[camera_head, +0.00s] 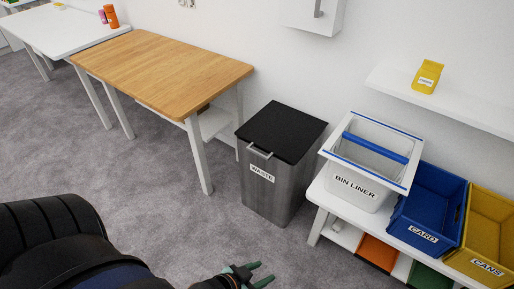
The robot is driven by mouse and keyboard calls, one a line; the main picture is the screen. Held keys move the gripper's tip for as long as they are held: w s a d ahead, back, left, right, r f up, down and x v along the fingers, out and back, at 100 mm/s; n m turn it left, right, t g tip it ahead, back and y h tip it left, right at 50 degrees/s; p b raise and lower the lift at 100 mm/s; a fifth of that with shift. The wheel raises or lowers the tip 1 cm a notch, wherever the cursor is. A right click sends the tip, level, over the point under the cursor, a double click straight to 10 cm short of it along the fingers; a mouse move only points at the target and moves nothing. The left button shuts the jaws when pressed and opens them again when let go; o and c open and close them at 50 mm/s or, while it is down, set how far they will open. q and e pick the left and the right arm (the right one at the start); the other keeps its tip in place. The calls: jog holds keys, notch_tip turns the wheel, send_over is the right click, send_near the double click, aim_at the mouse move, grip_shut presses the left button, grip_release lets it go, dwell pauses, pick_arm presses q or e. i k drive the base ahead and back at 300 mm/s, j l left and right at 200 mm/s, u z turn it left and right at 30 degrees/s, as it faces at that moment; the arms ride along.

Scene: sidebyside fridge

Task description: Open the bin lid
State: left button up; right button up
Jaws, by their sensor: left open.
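The waste bin (272,184) is a grey metal box labelled WASTE, standing on the floor near the middle. Its black lid (284,131) lies flat and closed on top. A light bar handle (260,151) sticks out at the lid's front edge. My left gripper (259,276) is at the bottom edge, low in front of the bin and apart from it. Its greenish fingers are spread and nothing shows between them. My right gripper is not in view.
A wooden-topped table (165,70) stands left of the bin. A white bench (326,197) to the right holds a white BIN LINER box (352,190), a blue CARD bin (424,229) and a yellow CANS bin (480,262). Grey carpet (150,200) in front of the bin is clear.

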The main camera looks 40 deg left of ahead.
aim_at(286, 133)
jog(key=i+j+u, duration=0.15)
jog(key=j, duration=0.25)
jog(key=i+j+u, duration=0.1)
jog(key=j, duration=0.3)
jog(key=i+j+u, duration=0.15)
jog(key=i+j, duration=0.1)
jog(key=j, duration=0.1)
